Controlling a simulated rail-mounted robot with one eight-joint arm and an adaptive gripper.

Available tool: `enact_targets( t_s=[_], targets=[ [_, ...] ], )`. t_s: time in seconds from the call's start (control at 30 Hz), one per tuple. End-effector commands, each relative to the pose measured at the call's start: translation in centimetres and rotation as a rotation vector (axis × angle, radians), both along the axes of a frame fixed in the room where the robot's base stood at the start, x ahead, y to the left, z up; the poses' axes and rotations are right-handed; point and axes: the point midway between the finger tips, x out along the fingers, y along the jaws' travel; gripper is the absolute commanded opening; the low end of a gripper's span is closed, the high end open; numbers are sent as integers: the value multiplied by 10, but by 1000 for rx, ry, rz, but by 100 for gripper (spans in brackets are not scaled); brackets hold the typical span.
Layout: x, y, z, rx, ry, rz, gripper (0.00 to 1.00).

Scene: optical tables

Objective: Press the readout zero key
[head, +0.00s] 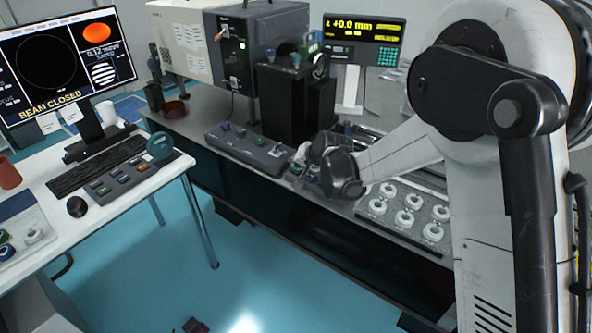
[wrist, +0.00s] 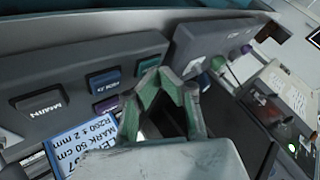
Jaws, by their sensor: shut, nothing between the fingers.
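The readout (head: 363,40) stands at the back of the optical table, showing yellow digits that look like +0.0 mm. It has small keys below the digits and a green keypad (head: 388,56) at its right. Which key is the zero key is too small to tell. My gripper (head: 308,152) is low over the table, in front of and below the readout and clear of it. In the wrist view my gripper's green-grey fingers (wrist: 158,74) converge, shut and empty, over a dark control box (wrist: 60,85) with purple, blue and teal keys. Contact with the box cannot be told.
White round parts (head: 408,205) sit right of my gripper. A white desk (head: 120,195) with a monitor (head: 65,65) is at left, with open floor between.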

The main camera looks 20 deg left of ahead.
Motion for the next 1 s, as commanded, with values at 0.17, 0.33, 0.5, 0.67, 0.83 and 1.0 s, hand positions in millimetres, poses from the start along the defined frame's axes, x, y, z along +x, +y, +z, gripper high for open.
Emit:
enact_targets(
  t_s=[0.17, 0.33, 0.5, 0.67, 0.83, 1.0],
  targets=[
    [0, 0, -1, 0, 0, 0, 0],
    [0, 0, 0, 0, 0, 0, 0],
    [0, 0, 4, 0, 0, 0, 0],
    [0, 0, 13, 0, 0, 0, 0],
    [0, 0, 16, 0, 0, 0, 0],
    [0, 0, 16, 0, 0, 0, 0]
  ],
)
